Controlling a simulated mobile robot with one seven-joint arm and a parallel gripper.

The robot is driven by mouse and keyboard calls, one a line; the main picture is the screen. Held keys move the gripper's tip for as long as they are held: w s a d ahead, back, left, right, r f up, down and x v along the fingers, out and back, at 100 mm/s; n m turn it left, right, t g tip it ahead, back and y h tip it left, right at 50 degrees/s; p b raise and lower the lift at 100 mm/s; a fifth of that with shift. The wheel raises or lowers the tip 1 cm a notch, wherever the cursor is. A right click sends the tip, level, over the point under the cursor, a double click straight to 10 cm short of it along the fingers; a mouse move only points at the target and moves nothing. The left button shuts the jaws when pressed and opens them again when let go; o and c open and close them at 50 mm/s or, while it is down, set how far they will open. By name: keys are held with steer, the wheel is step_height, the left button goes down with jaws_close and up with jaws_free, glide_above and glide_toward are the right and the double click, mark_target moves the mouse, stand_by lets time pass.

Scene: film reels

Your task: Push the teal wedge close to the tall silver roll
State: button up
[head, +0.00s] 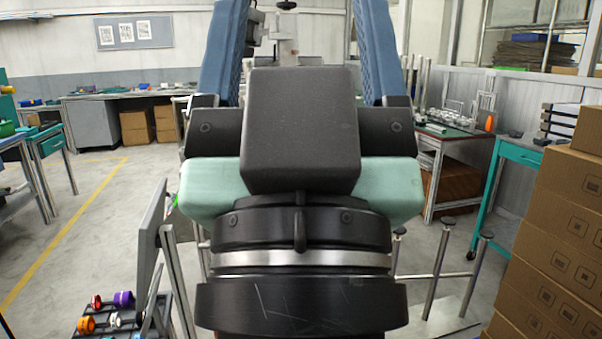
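My gripper (302,35) fills the middle of the head view, seen from behind with its two blue fingers pointing up and away. The fingers stand wide apart, with nothing seen held between them; their tips run out at the top edge. A dark block and pale mint housing belong to my gripper. I cannot make out a teal wedge for certain. Tall silvery upright pieces (422,78) show just right of the right finger, partly hidden; I cannot tell whether one is the tall silver roll. My gripper and wrist hide much of the centre.
Stacked cardboard boxes (545,240) stand close at the right. Metal posts with dark caps (438,272) rise at lower right. A rack of coloured reels (97,302) is at lower left. A green-topped table (446,132) with small silvery items is right of centre. Floor (110,235) is open at left.

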step_height(320, 180, up, 23)
steer(key=p, duration=2)
steer(key=shift+f, duration=0.15)
